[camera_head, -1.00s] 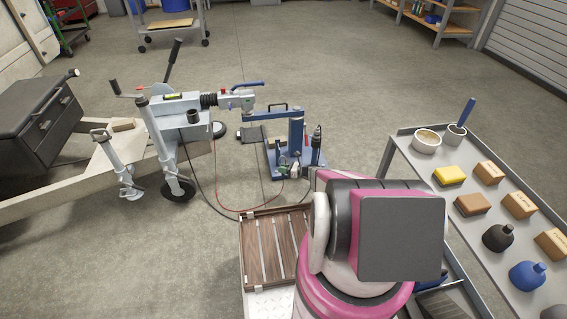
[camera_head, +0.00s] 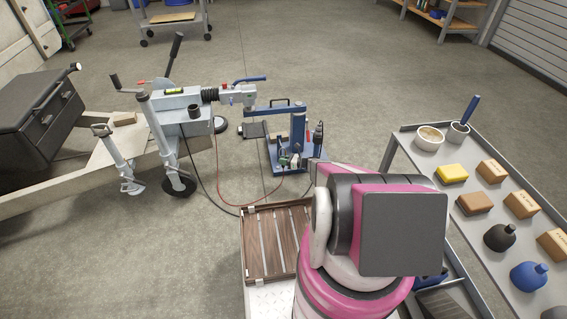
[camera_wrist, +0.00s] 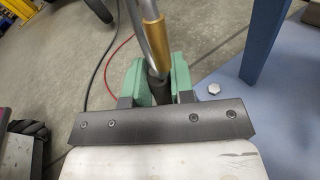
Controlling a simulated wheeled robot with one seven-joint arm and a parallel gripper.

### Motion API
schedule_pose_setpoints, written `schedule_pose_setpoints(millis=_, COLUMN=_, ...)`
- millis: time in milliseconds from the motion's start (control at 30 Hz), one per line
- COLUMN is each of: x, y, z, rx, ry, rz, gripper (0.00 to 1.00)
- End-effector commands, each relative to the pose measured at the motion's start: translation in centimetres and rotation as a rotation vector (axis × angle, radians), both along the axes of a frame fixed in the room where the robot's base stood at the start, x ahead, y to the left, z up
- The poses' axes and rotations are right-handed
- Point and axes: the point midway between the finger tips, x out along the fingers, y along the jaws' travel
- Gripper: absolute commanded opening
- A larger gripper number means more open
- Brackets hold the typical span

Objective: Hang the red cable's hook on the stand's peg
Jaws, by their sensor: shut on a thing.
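My gripper (camera_wrist: 154,88), with green finger pads, is shut on a metal hook with a brass sleeve (camera_wrist: 155,40). The hook's lower end is dark and hidden between the pads. The red cable (camera_wrist: 117,48) passes behind the left finger; its join to the hook is not visible. It also curves over the floor in the head view (camera_head: 240,203). The blue stand (camera_head: 297,128) rises from a blue base, seen close on the right in the wrist view (camera_wrist: 262,40). My gripper is low by the stand in the head view (camera_head: 289,161). I cannot make out the peg clearly.
The trailer coupling (camera_head: 237,94) and jockey wheel (camera_head: 180,186) stand left of the stand. A black cable (camera_head: 203,183) loops beside the red one. A slatted wooden panel (camera_head: 270,240) lies in front. A grey trolley (camera_head: 400,150) with bottles and boxes stands right.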

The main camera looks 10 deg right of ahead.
Motion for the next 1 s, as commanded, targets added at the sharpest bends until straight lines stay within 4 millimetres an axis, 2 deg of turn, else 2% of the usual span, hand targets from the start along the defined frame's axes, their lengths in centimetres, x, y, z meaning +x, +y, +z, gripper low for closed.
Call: schedule_pose_setpoints(millis=1000, x=4.2, y=0.2, z=-0.5, rx=0.0, ry=0.0, rz=-0.005, gripper=0.0)
